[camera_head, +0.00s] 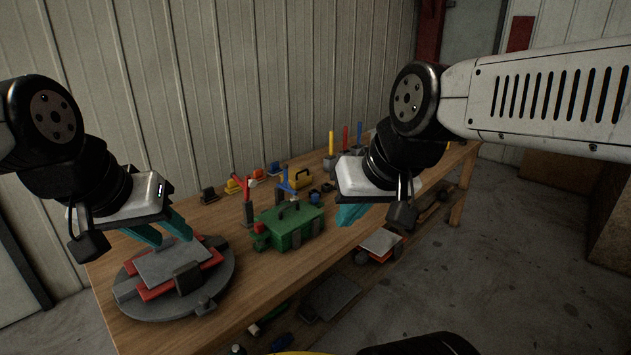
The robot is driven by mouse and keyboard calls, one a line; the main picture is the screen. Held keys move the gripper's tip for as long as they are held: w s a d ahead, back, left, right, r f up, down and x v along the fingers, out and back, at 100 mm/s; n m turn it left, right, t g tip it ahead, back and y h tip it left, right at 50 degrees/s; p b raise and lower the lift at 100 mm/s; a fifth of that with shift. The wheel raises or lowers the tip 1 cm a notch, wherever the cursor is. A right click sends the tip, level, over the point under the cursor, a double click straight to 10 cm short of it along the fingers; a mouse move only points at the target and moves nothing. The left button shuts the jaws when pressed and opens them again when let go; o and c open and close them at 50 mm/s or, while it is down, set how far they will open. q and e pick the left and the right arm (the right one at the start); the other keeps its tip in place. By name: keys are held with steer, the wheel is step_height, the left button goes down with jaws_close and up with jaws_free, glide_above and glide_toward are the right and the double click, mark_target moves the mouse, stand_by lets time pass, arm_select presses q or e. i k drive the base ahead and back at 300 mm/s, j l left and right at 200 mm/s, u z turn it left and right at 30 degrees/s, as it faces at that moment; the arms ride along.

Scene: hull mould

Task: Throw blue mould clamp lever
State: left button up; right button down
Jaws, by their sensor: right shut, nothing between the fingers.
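A clamp with an upright blue lever (285,181) stands just behind a green mould box (291,228) on the wooden bench. A clamp with a red lever (247,190) stands at the box's back left. Another upright blue lever (360,134) stands at the far back of the bench. My left gripper (175,240) is open and empty, with teal fingers apart over the round turntable. My right arm hides part of the back of the bench.
A grey turntable (222,284) with red and grey plates sits at the bench's front left. Upright yellow (331,143) and red levers stand farther back. A lower shelf holds tools.

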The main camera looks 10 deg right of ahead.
mark_target(285, 185)
steer(key=z, duration=0.2)
steer(key=i+j+z, duration=0.1)
steer(key=i+z, duration=0.15)
steer(key=i+j+z, duration=0.25)
steer(key=l, duration=0.1)
